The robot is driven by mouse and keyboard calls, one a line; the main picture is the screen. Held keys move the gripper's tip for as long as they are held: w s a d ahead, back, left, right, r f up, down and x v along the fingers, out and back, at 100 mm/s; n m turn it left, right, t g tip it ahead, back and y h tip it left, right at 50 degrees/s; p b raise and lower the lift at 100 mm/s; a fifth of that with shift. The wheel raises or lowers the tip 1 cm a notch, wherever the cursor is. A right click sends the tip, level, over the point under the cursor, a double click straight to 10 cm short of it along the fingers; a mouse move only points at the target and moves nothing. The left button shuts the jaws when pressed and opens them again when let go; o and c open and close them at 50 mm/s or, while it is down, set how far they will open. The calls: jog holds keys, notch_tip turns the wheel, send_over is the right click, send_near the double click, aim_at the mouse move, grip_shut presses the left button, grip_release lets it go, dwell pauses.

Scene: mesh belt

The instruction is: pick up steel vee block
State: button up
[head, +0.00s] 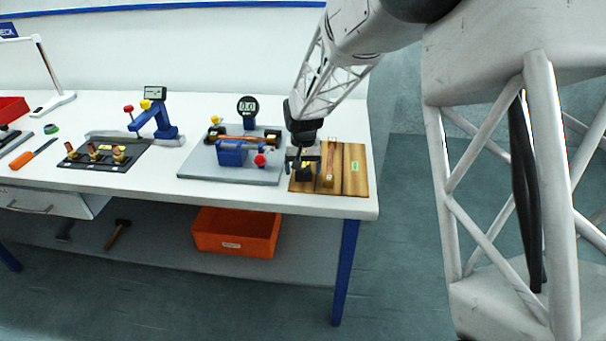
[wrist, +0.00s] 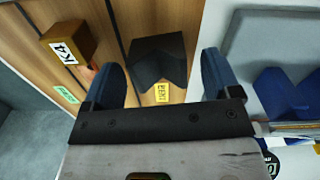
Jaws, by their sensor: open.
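The steel vee block (head: 304,174) is dark, nearly black, and sits on the wooden board (head: 356,178) at the right end of the bench. In the wrist view the vee block (wrist: 158,58) shows its notch facing my gripper's palm, with a small yellow label on the board beside it. My gripper (head: 303,156) is over the block, open and empty. In the wrist view the two blue fingers of my gripper (wrist: 160,75) stand on either side of the block, with gaps visible. Fingertip height relative to the block is hard to tell.
A brown bar (head: 330,165) lies on the same board, its end labelled K4 in the wrist view (wrist: 68,42). A grey plate with a blue fixture (head: 232,153) stands close on the left. The bench's right edge is near. An orange bin (head: 236,232) is below.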

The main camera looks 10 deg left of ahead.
aim_at(304, 173)
jog(key=shift+f, duration=0.35)
dwell(0.3)
jog(key=c, duration=1.3)
jog(key=shift+r, duration=0.2)
jog(key=shift+r, duration=1.5)
jog(key=shift+s+d+r, duration=0.1)
jog(key=shift+s+r, duration=0.05)
jog(key=shift+s, duration=0.15)
jog(key=s+d+r, duration=0.1)
jog(key=s+d, duration=0.4)
jog(key=s, duration=0.9)
jog(key=shift+s+d+r, duration=0.15)
jog(key=shift+d+r, duration=0.05)
